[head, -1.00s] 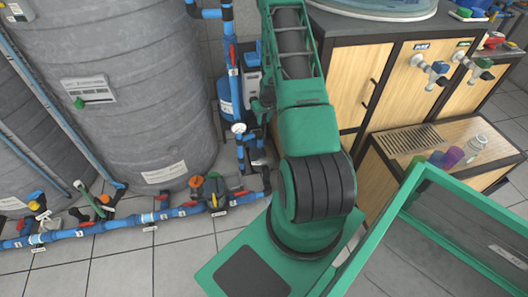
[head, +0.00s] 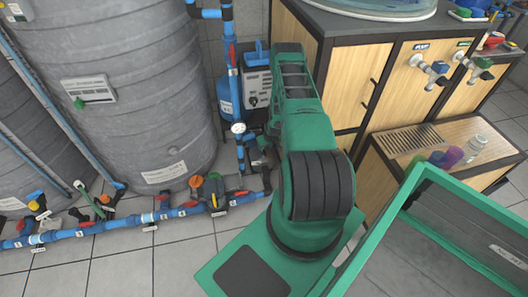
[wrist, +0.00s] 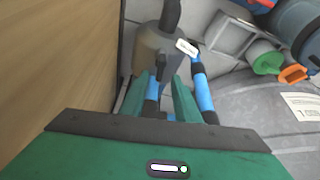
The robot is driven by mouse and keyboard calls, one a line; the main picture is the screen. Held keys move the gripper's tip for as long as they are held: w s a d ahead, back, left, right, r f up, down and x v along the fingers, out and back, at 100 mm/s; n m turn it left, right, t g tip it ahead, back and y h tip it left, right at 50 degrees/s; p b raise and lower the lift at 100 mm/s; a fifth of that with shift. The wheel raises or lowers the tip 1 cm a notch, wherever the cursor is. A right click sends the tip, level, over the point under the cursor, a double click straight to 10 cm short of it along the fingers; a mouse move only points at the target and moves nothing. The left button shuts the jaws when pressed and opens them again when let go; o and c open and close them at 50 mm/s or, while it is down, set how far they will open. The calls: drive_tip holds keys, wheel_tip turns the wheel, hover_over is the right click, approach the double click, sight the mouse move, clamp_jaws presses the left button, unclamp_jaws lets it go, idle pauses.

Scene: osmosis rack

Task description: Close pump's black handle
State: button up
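My gripper (wrist: 164,98) shows in the wrist view with its two green fingers spread apart. A blue pipe with a dark fitting shows between and beyond the fingers; I see nothing clamped. A grey-brown rounded body (wrist: 150,48), which looks like the pump, lies ahead of the fingertips. A black upright part (wrist: 171,16) at its top may be the black handle; I cannot tell for sure. A white tag (wrist: 187,47) is beside it. In the head view my arm hides the gripper and most of the pump area, beside the grey box (head: 257,86).
A wooden cabinet (head: 347,88) stands close on the right; its panel (wrist: 60,60) fills the wrist view's left side. A large grey tank (head: 125,90) stands on the left. Blue pipes (head: 165,214) with valves run along the floor. A second blue pipe (wrist: 203,95) lies right of my fingers.

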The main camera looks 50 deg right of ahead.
sight(264, 151)
drive_tip(key=shift+x, duration=2.75)
clamp_jaws()
